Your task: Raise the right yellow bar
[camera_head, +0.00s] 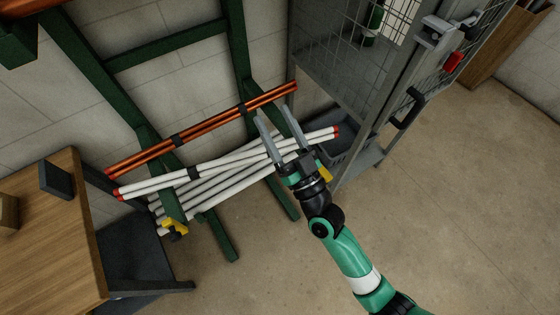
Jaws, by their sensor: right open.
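A small yellow piece (325,173), the right one of two, shows just to the right of my right gripper's body, near the right end of the white tubes. It is partly hidden by the gripper, so its full shape cannot be told. My right gripper (275,113) is open. Its two grey fingers point up and left across the white tubes; I cannot tell whether they touch them. The left yellow piece (175,228) sits at the lower left end of the rack. My left gripper is not in view.
White tubes with red ends (235,165) and orange tubes (205,130) lie across a dark green frame (235,45). A wire-mesh cage (330,75) with a grey bin (350,145) stands right. A wooden table (45,235) is at left. The floor (450,210) at right is clear.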

